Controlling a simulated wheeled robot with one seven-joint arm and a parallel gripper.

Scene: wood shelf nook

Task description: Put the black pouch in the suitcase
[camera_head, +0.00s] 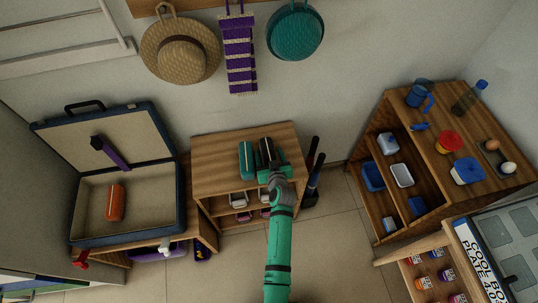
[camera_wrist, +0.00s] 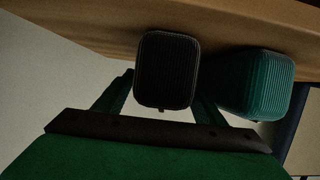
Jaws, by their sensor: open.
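The black pouch (camera_head: 266,149) stands on the small wooden cabinet in the middle, next to a teal pouch (camera_head: 246,160). My gripper (camera_head: 272,174) is at the near side of the black pouch. In the wrist view the ribbed black pouch (camera_wrist: 167,70) lies between the open fingers of my gripper (camera_wrist: 165,95), and the teal pouch (camera_wrist: 262,85) is just to the right. Whether the fingers touch the black pouch is unclear. The dark blue suitcase (camera_head: 72,215) is open at the left, lid tilted back, with an orange case (camera_head: 115,202) inside it.
The small cabinet (camera_head: 215,181) has items on its lower shelves. Dark upright objects (camera_head: 313,180) stand at its right side. A wooden shelf unit (camera_head: 430,155) with several items is at the right. A purple-strapped dark item (camera_head: 112,153) lies against the suitcase lid. The floor (camera_head: 335,240) is clear.

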